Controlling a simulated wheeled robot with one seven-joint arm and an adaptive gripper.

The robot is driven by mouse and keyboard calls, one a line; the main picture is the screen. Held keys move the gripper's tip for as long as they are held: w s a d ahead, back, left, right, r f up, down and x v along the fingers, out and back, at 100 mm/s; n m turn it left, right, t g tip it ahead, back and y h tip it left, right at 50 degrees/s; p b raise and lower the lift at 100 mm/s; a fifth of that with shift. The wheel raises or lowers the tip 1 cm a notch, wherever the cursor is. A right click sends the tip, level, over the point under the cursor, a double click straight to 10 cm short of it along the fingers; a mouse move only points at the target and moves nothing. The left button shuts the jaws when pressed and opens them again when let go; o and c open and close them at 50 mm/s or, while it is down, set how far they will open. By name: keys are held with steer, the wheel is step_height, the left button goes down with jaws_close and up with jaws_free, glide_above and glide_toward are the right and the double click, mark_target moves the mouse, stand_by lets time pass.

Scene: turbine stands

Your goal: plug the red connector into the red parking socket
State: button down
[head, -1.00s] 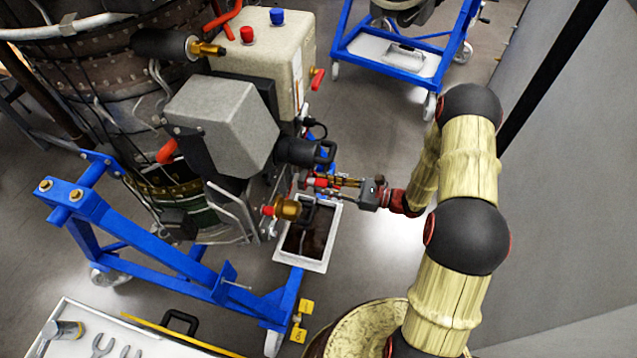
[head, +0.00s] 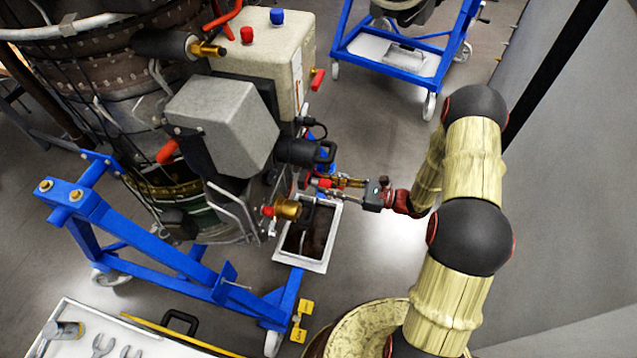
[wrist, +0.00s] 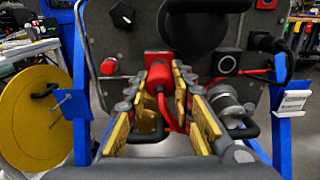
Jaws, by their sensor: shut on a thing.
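My gripper (head: 338,183) reaches in from the right toward the dark panel on the engine's side. In the wrist view, its gold-padded fingers (wrist: 165,88) are closed around the red connector (wrist: 159,77). A red cable (wrist: 171,113) hangs down from the connector between the fingers. The connector's front end is close to the panel. I cannot tell whether it touches the panel or sits in a socket, as the fingers and connector hide that spot. A round red fitting (wrist: 108,67) shows on the panel to the left, but I cannot tell if it is the parking socket.
A black round fitting with a pale ring (wrist: 225,65) and a black plug with cable (wrist: 268,42) are right of the fingers. A white-rimmed tray (head: 330,250) lies below my gripper. The blue stand (head: 165,255) flanks the panel. The floor at right is clear.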

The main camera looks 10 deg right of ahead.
steer(key=shift+d, duration=0.15)
steer(key=shift+v, duration=1.35)
steer(key=shift+s, duration=0.1)
steer(key=v, duration=0.4)
steer(key=shift+p, duration=0.3)
steer(key=w+d+r+p, duration=0.1)
steer(key=w+d+r, duration=0.45)
steer(key=w, duration=0.45)
steer(key=w+d+r+p, duration=0.1)
steer(key=w+d+r, duration=0.45)
steer(key=w, duration=0.45)
steer(key=x, duration=1.3)
steer(key=shift+w+a, duration=0.2)
steer(key=shift+a, duration=0.15)
steer(key=shift+w+a, duration=0.1)
steer(key=shift+a, duration=0.1)
